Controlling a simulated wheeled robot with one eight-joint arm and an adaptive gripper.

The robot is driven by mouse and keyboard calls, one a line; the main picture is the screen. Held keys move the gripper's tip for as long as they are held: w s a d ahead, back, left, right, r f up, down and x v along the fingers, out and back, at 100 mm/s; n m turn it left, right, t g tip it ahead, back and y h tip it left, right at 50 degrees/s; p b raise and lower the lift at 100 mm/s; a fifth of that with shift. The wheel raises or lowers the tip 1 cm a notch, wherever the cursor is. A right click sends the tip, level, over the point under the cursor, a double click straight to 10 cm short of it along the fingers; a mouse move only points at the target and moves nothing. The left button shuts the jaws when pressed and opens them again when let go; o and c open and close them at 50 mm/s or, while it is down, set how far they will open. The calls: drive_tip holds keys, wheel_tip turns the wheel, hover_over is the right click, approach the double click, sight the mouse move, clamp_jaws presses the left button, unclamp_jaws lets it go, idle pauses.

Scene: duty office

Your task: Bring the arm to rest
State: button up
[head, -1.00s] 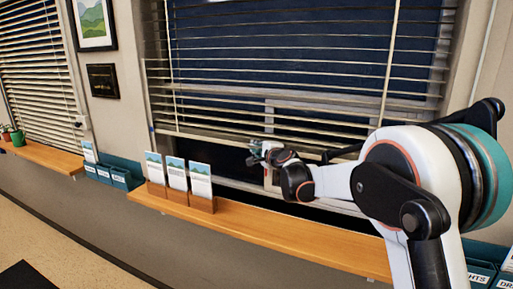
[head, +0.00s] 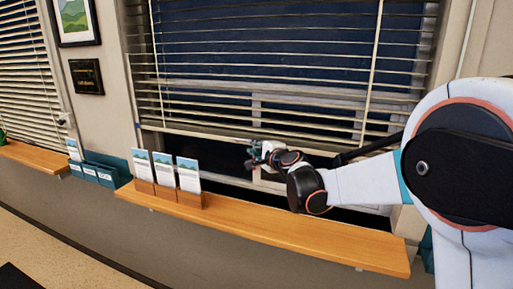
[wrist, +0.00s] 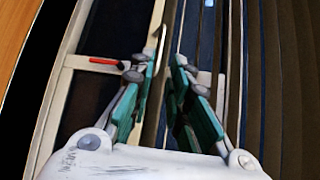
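My gripper (head: 255,155) is at the end of my arm, in front of the lower part of the window and above the wooden shelf. In the wrist view, its two green-padded fingers (wrist: 166,62) stand partly apart with a narrow gap. I see nothing held between them. My arm stretches from the right side of the head view toward the left, its forearm nearly level and its white upper link large at the right edge.
Slatted blinds (head: 270,60) hang before the dark window close to my gripper. A small red part (wrist: 103,61) is on the pale window frame. Brochure holders (head: 164,172) stand on the wooden shelf (head: 290,235); teal holders (head: 100,168) are farther left.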

drive_tip(key=s+d+f+n+g+h+b, duration=0.15)
drive_tip(key=s+d+n, duration=0.3)
drive_tip(key=s, duration=0.65)
drive_tip(key=s+d+f+n+g+h+b, duration=0.1)
drive_tip(key=s+d+f+n+g+b, duration=0.25)
drive_tip(key=s, duration=0.75)
drive_tip(key=s+d+f+n+g+h, duration=0.1)
drive_tip(key=s+d+f, duration=0.3)
drive_tip(key=s, duration=0.4)
drive_tip(key=s+d+f+n+g+h+b, duration=0.1)
drive_tip(key=s+d+f+n+h, duration=0.1)
drive_tip(key=s, duration=0.6)
drive_tip(key=s+d+f+n+h+b, duration=0.1)
drive_tip(key=s+d+f+n, duration=0.2)
drive_tip(key=s+d+f, duration=0.4)
drive_tip(key=shift+s+d+n+g+h, duration=0.3)
drive_tip(key=shift+s+d+g+h, duration=0.15)
drive_tip(key=shift+s, duration=0.35)
